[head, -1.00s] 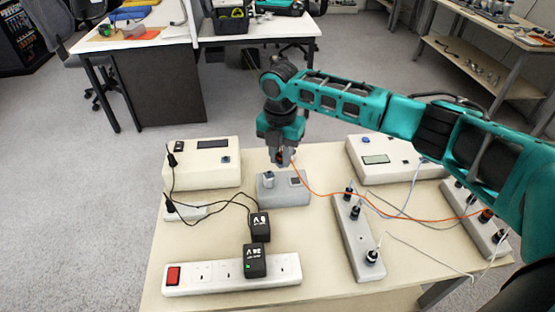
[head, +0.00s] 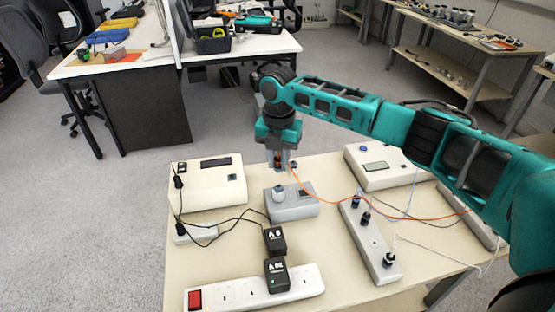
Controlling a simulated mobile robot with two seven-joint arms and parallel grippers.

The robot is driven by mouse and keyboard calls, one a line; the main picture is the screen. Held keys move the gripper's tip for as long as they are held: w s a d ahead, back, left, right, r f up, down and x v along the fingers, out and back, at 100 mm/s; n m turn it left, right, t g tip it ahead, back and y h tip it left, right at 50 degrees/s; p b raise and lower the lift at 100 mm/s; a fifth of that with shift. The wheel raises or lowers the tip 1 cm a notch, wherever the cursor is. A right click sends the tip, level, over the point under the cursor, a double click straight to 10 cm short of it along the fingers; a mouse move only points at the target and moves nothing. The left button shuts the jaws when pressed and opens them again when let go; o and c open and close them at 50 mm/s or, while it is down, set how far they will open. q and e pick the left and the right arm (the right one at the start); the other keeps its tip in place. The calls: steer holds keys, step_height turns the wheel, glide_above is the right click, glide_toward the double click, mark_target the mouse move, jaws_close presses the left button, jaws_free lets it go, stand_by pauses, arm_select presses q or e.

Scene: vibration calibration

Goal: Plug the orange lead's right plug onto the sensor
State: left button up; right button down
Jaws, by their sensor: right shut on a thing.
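My right gripper (head: 281,164) is shut on a small plug of the orange lead, which its fingers mostly hide. The orange lead (head: 345,204) runs from the fingers down and right across the table, passing behind my right arm. The sensor appears to be the small pale cylinder (head: 279,192) standing on top of a grey block unit (head: 298,212). The gripper is just above and beyond the cylinder in the picture, with a small visible gap. Whether the plug lines up with it in depth I cannot tell. The lead's other end is hidden. My left gripper is not in view.
A cream instrument box (head: 209,190) stands left of the grey unit, another (head: 378,178) at the back right. A strip with dark plugs (head: 369,240) stands right. A white power strip (head: 230,293) with black adapters (head: 276,240) is in front; thin cables cross the table (head: 325,255).

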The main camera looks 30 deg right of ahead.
mark_target(279, 190)
steer(key=shift+f+b, duration=0.9)
steer(key=shift+f, duration=0.45)
steer(key=shift+f+b, duration=0.95)
steer(key=shift+b, duration=0.2)
steer(key=shift+f, duration=0.4)
steer(key=shift+p, duration=0.55)
steer(key=shift+f, duration=0.15)
steer(key=shift+f+p, duration=0.1)
steer(key=shift+p, duration=0.2)
steer(key=shift+f+p, duration=0.4)
steer(key=shift+p, duration=0.05)
stand_by(0.8)
steer(key=shift+m+p, duration=0.6)
stand_by(0.3)
steer(key=shift+m+p, duration=0.35)
steer(key=shift+m, duration=0.35)
